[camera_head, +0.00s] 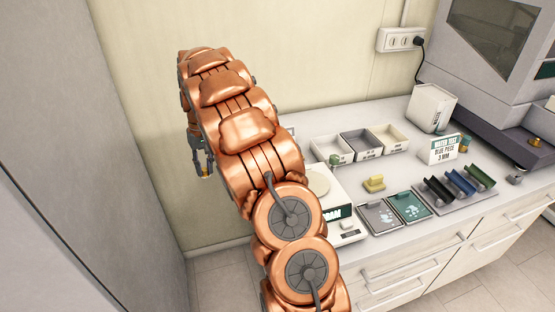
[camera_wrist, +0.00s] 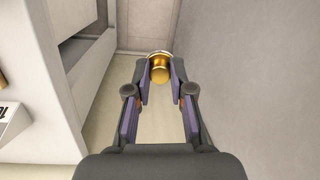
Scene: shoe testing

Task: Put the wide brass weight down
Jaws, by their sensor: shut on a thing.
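The wide brass weight (camera_wrist: 160,74) is gold and round, held between the fingertips of my gripper (camera_wrist: 161,86) in the wrist view. My gripper is shut on it, with pale floor below. In the head view my gripper (camera_head: 204,172) hangs left of the counter, partly behind my copper-coloured arm, and only a small bit of brass shows at its tip. The weight is clear of the counter (camera_head: 308,133) and touches nothing but the fingers.
A scale with a round pan (camera_head: 318,181) stands on the counter's near left, partly hidden by my arm. Behind it are small open bins (camera_head: 361,144). A yellow block (camera_head: 374,184), two small trays (camera_head: 409,207) and a sign (camera_head: 443,149) stand farther right. A grey wall (camera_wrist: 237,80) is close on the right.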

